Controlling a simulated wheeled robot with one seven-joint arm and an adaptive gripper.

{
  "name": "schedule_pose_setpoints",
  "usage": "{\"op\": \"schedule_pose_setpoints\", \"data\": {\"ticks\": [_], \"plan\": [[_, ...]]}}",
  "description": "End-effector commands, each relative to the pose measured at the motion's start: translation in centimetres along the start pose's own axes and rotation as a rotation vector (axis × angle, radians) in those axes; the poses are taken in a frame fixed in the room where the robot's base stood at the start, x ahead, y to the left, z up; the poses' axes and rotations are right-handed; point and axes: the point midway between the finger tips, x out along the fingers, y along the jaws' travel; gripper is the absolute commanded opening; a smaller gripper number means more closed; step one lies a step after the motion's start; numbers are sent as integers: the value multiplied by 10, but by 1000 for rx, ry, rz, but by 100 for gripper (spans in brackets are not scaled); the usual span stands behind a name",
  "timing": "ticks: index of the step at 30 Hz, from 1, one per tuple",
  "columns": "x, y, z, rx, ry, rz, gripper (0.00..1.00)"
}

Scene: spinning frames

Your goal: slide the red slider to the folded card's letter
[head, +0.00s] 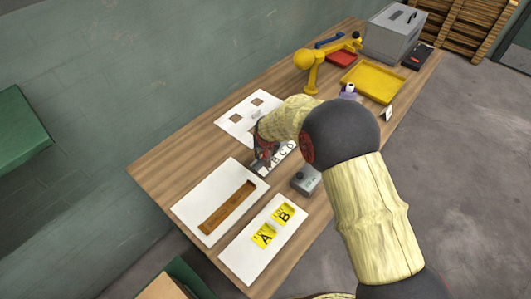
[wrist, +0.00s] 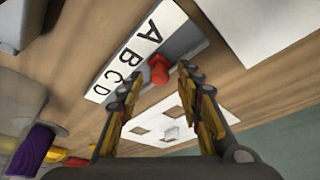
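The red slider (wrist: 159,69) is a small red knob on a grey track (wrist: 186,42) beside a white strip (wrist: 128,52) lettered A, B, C, D. It stands near the A–B end; I cannot tell exactly which letter it lines up with. My gripper (wrist: 157,80) is open, its fingers apart on either side of the knob in the wrist view; I see no clear contact. In the head view my gripper (head: 264,155) is over the track and my arm hides part of the strip (head: 281,155). A small folded card (head: 387,114) stands at the table's right edge; its letter is unreadable.
A white board with a brown slot (head: 200,190) and one with yellow A and B cards (head: 245,265) lie in front. A grey device (head: 306,180) is close by. A white board with square holes (head: 238,128), yellow tray (head: 373,82) and grey box (head: 392,38) are farther back.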

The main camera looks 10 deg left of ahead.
Motion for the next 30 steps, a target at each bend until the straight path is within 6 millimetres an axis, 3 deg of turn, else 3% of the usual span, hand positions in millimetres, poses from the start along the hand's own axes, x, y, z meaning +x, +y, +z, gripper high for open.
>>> {"op": "schedule_pose_setpoints", "data": {"ticks": [18,30], "plan": [[0,0,0,0,-1,0,0],[0,0,0,0,-1,0,0]]}}
